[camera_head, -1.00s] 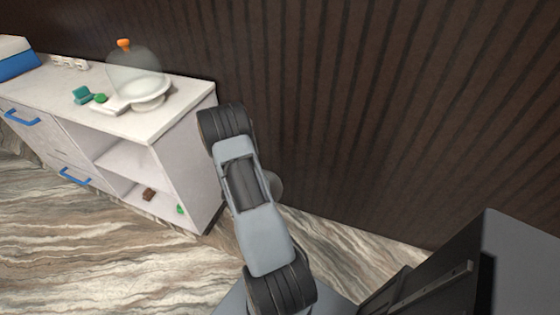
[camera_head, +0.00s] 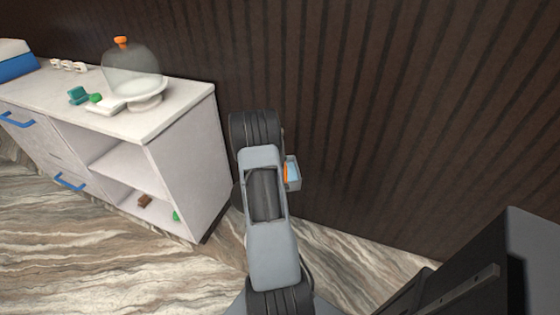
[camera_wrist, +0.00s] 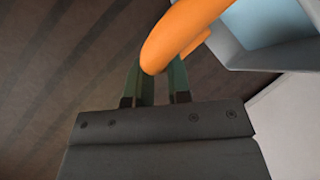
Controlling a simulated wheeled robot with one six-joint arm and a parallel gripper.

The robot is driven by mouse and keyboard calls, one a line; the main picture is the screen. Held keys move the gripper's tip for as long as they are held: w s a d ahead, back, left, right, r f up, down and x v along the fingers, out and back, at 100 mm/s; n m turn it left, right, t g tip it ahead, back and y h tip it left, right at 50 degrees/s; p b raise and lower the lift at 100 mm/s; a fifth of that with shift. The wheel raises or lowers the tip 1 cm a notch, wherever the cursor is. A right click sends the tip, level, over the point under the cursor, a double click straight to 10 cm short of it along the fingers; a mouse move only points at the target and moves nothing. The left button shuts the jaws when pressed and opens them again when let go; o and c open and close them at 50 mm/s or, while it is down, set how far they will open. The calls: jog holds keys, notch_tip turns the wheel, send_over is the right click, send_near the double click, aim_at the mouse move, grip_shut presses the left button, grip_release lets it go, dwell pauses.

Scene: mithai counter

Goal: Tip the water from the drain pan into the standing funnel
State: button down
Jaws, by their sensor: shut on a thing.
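The drain pan (camera_head: 293,172) is a small grey-blue tray with an orange handle (camera_head: 286,173), partly hidden behind my arm in the head view. In the wrist view the pan (camera_wrist: 240,55) is at the upper right with a light blue surface inside, which looks like water. My gripper (camera_wrist: 158,82) is shut on the orange handle (camera_wrist: 180,30). In the head view my arm hides the gripper. I see no standing funnel in either view.
A white counter (camera_head: 185,108) stands at the left with a glass dome (camera_head: 130,70) over a white dish, green items (camera_head: 79,96) and a blue-and-white box (camera_head: 15,62). Its open shelf holds a brown block (camera_head: 144,201). A dark ribbed wall (camera_head: 400,110) stands behind my arm.

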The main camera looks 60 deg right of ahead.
jog(key=shift+f+b, duration=1.7)
jog(key=shift+f, duration=0.2)
jog(key=shift+w+a+n+h+b, duration=0.3)
jog(key=shift+w+a+h, duration=0.05)
jog(key=shift+w+h, duration=0.05)
jog(key=w+a+n+h+b, duration=0.1)
jog(key=w+a+n+g+h+b, duration=0.1)
jog(key=b, duration=0.1)
jog(key=shift+f+h, duration=0.15)
jog(key=shift+h, duration=0.15)
jog(key=w+a+f+n+t+h+b, duration=0.2)
jog(key=w+a+n+t+h+b, duration=0.4)
jog(key=n, duration=0.8)
jog(key=shift+w+a+f+t+h+b, duration=0.25)
jog(key=shift+w+a+t+h+b, duration=0.4)
jog(key=shift+b, duration=0.9)
jog(key=shift+s+d+n, duration=0.1)
jog(key=shift+d+n, duration=0.1)
jog(key=shift+n, duration=0.1)
